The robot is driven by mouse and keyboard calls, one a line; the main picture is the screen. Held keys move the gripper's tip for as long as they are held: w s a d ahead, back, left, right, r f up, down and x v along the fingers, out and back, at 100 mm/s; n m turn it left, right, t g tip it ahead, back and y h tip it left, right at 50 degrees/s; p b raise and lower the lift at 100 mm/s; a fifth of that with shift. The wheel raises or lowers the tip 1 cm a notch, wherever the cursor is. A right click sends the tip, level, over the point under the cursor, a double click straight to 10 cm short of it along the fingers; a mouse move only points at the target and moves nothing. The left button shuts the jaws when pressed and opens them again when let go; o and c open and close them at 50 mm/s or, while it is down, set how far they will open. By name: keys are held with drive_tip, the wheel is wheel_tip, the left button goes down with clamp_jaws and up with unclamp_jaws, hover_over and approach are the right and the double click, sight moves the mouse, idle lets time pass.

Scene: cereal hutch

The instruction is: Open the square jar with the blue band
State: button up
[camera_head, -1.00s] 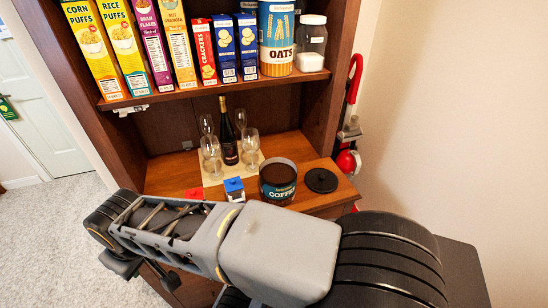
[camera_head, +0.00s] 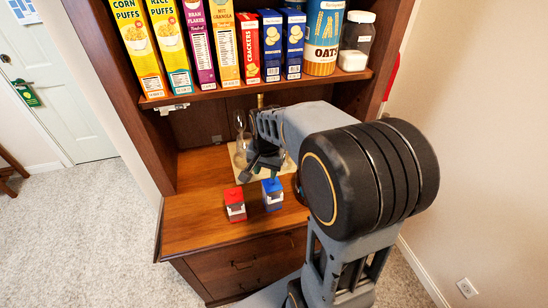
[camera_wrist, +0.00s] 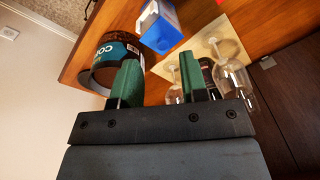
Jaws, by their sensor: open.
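The square jar with blue (camera_head: 272,193) stands upright on the hutch counter, with a blue top and a pale patch on its side. It also shows in the wrist view (camera_wrist: 160,28), at the top, beyond my fingertips. My gripper (camera_head: 262,163) is just behind and above the jar in the head view, apart from it. In the wrist view my gripper's two green fingers (camera_wrist: 162,83) are spread, with nothing between them. A similar red square jar (camera_head: 234,204) stands left of the blue one.
The wrist view shows an open coffee canister (camera_wrist: 118,55) and wine glasses (camera_wrist: 231,75) beside a bottle (camera_wrist: 207,72). The shelf above holds cereal boxes (camera_head: 141,45) and an oats canister (camera_head: 322,38). The counter's left part (camera_head: 190,220) is clear.

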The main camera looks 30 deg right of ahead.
sight(272, 183)
drive_tip(key=w+d+f+m, duration=0.1)
drive_tip(key=w, duration=0.1)
drive_tip(key=w+d+f+m+g+p, duration=0.1)
drive_tip(key=d+m, duration=0.1)
drive_tip(key=shift+w+d+f+m, duration=0.25)
drive_tip(key=shift+w+f+m, duration=0.05)
drive_tip(key=shift+w, duration=0.1)
drive_tip(key=shift+w+d+f+m, duration=0.3)
drive_tip(key=shift+f+m, duration=0.1)
drive_tip(key=shift+f, duration=0.05)
drive_tip(key=shift+f+b, duration=1.65)
drive_tip(key=shift+f, duration=0.6)
drive_tip(key=shift+f, duration=0.25)
drive_tip(key=shift+f+b, duration=1.4)
drive_tip(key=shift+f, duration=0.25)
drive_tip(key=shift+r, duration=0.1)
drive_tip(key=shift+r, duration=0.1)
drive_tip(key=shift+c, duration=0.4)
